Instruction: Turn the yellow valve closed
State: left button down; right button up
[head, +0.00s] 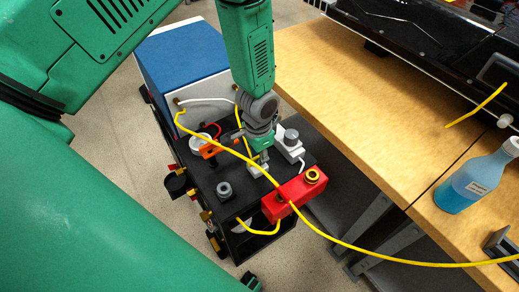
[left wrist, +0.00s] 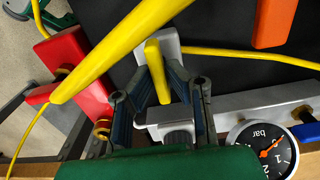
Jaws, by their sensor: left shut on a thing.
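The yellow valve handle (left wrist: 153,58) is a short lever in the left wrist view, standing in front of a pale grey block. My left gripper (left wrist: 158,82) has its two dark fingers on either side of the handle and is shut on it. In the head view my left gripper (head: 260,159) points down at the top of the black cart, behind the red box. The handle is mostly hidden there by the fingers and a yellow hose. My right gripper is not in view.
A yellow hose (head: 355,246) crosses close to the gripper and over the red box (head: 290,200). A pressure gauge (left wrist: 264,147) sits beside the fingers. A blue-topped box (head: 180,52) stands at the cart's back. A wooden bench (head: 340,95) with a blue bottle (head: 470,182) is at right.

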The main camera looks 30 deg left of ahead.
aim_at(256, 157)
pick_arm(q)
jog(key=shift+s+a, duration=0.1)
jog(key=shift+s, duration=0.25)
jog(key=c, duration=1.6)
grip_release()
jog(key=shift+w+r, duration=0.15)
notch_tip(256, 157, up, 12)
jog(key=shift+f, duration=0.2)
